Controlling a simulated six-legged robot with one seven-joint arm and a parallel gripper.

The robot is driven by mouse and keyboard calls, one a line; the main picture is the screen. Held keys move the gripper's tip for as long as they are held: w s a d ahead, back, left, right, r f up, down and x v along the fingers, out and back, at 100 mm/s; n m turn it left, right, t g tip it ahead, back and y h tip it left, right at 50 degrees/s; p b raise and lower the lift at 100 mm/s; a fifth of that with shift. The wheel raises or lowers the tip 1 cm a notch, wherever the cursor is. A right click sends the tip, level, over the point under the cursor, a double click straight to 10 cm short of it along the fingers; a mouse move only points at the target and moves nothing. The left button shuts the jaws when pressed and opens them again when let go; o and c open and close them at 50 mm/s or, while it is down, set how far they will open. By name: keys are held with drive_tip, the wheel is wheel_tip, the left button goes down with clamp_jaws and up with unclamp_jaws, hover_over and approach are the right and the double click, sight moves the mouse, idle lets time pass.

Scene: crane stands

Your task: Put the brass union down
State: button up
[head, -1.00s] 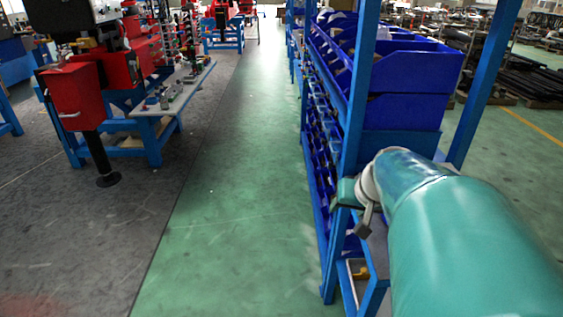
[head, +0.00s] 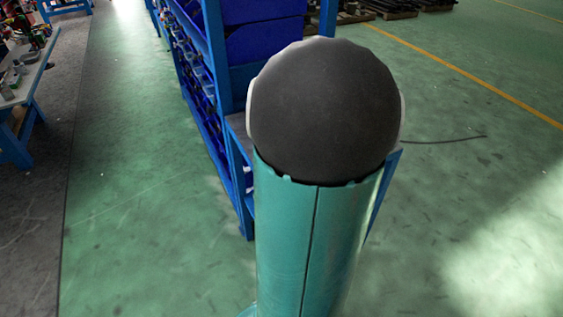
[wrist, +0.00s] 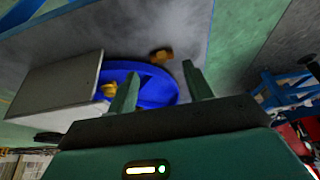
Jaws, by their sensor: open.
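In the wrist view my gripper (wrist: 161,70) is open, with its two green fingers apart and nothing held between them. A small brass-coloured piece (wrist: 160,55) lies on a grey surface (wrist: 215,45), just beyond the fingertips. A second brass-coloured piece (wrist: 108,90) shows at a round blue dish (wrist: 152,82), beside the left finger. I cannot tell which piece is the union. The fingers partly cover the dish. In the head view my own arm hides the gripper and both brass pieces.
A pale grey box-like block (wrist: 55,88) stands left of the dish. In the head view a blue rack (head: 215,90) with blue bins (head: 262,40) stands behind my arm. A workbench (head: 22,85) stands far left.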

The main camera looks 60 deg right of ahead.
drive_tip(key=x, duration=0.7)
drive_tip(key=shift+w+d+f, duration=0.15)
drive_tip(key=shift+w, duration=0.1)
drive_tip(key=c, duration=0.9)
drive_tip(key=shift+o, duration=0.2)
